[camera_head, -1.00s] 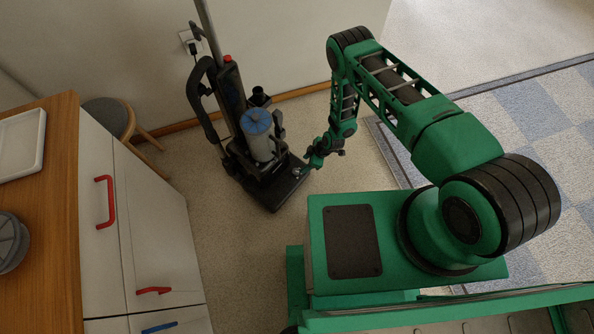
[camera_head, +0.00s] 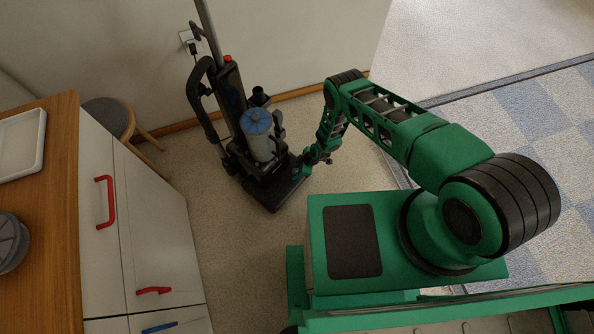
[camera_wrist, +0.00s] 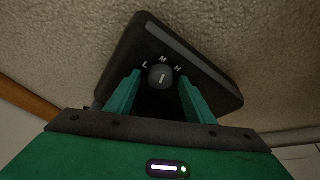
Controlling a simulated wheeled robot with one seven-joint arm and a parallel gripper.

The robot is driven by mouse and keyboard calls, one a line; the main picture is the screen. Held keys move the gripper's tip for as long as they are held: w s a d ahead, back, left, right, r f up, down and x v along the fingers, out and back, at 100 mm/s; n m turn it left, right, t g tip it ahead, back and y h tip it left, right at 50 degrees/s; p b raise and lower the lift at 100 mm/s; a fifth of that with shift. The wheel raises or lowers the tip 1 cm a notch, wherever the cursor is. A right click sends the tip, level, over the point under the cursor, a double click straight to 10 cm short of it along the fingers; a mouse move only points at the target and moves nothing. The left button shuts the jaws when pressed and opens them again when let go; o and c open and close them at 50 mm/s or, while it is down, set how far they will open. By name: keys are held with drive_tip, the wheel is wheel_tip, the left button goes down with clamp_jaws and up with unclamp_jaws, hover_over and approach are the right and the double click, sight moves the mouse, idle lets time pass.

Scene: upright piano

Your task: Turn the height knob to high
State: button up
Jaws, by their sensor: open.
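The height knob (camera_wrist: 161,77) is a small round dark knob on the black vacuum head (camera_wrist: 213,78), with the letters L, M and H around it. Its pale mark stands nearly upright in the wrist view, roughly toward M. My gripper (camera_wrist: 159,80) is open, with one green finger on each side of the knob and a gap on both sides. Touch is not visible. In the head view, my gripper (camera_head: 304,168) is low at the right edge of the vacuum head (camera_head: 272,190), and the knob cannot be made out there.
The upright vacuum (camera_head: 257,135) stands by the wall, its handle and grey canister rising left of my gripper. A wall outlet with a plug (camera_head: 190,44), a stool (camera_head: 108,115) and a white-fronted cabinet (camera_head: 150,230) are to the left. Carpet (camera_head: 230,250) lies clear in front.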

drive_tip(key=c, duration=1.1)
drive_tip(key=shift+o, duration=0.2)
drive_tip(key=m, duration=0.2)
drive_tip(key=m+t, duration=0.1)
drive_tip(key=m, duration=0.1)
drive_tip(key=shift+s+a+m+t+h, duration=0.1)
drive_tip(key=shift+s+m+t+h, duration=0.05)
drive_tip(key=shift+m+t+h, duration=0.2)
drive_tip(key=m+h, duration=0.1)
drive_tip(key=m, duration=0.1)
drive_tip(key=m+t+h, duration=0.1)
drive_tip(key=m, duration=0.2)
drive_tip(key=shift+a, duration=0.1)
drive_tip(key=shift+m, duration=0.25)
drive_tip(key=o, duration=1.1)
drive_tip(key=shift+s, duration=0.1)
drive_tip(key=shift+c, duration=0.2)
